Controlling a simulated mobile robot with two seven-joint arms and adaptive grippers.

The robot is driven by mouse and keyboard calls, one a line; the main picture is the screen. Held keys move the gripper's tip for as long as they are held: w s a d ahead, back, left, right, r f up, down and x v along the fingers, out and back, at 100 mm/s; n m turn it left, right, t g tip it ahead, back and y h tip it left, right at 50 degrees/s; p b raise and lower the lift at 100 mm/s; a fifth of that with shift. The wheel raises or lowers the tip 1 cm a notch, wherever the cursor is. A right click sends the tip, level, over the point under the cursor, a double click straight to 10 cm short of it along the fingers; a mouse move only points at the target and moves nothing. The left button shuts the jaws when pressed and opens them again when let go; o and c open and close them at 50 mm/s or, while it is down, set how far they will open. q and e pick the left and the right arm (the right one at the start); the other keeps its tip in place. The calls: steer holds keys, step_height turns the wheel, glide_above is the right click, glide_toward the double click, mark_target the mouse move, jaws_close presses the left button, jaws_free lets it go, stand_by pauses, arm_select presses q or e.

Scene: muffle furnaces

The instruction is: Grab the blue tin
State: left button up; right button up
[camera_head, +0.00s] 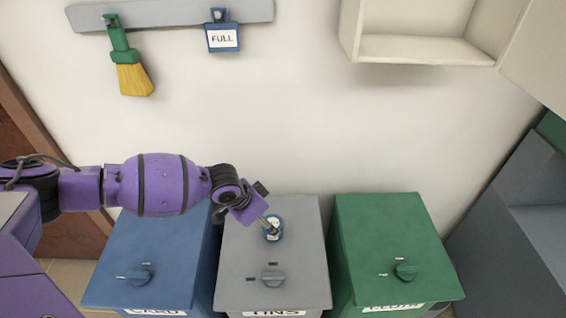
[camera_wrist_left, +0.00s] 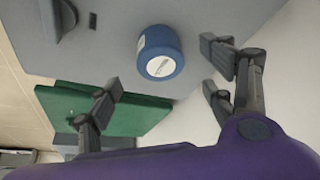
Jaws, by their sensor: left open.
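The blue tin (camera_head: 273,231) stands on top of the grey bin (camera_head: 240,225) labelled TINS, toward its back. In the left wrist view the tin (camera_wrist_left: 160,52) shows a round blue lid with a white label, and a pale label on its side. My left gripper (camera_head: 265,218) is right beside the tin in the head view and partly covers it. In the left wrist view my left gripper (camera_wrist_left: 162,85) is open, its fingers spread wide with the tin beyond the gap between them. Nothing is held. My right gripper is not in view.
A blue bin (camera_head: 150,250) stands left of the grey bin and a green bin (camera_head: 380,235) stands right. Each has a knob on top. A brush (camera_head: 128,65) and a FULL tag (camera_head: 222,37) hang on a wall rail. An open cabinet (camera_head: 425,48) is above.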

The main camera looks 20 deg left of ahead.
mark_target(275, 220)
arm_select(q)
steer(key=shift+f, duration=0.4)
steer(key=x, duration=0.7)
steer(key=shift+b, duration=0.35)
steer(key=shift+r, duration=0.1)
steer(key=shift+c, duration=0.4)
steer(key=c, duration=1.2)
steer(key=shift+r, duration=0.1)
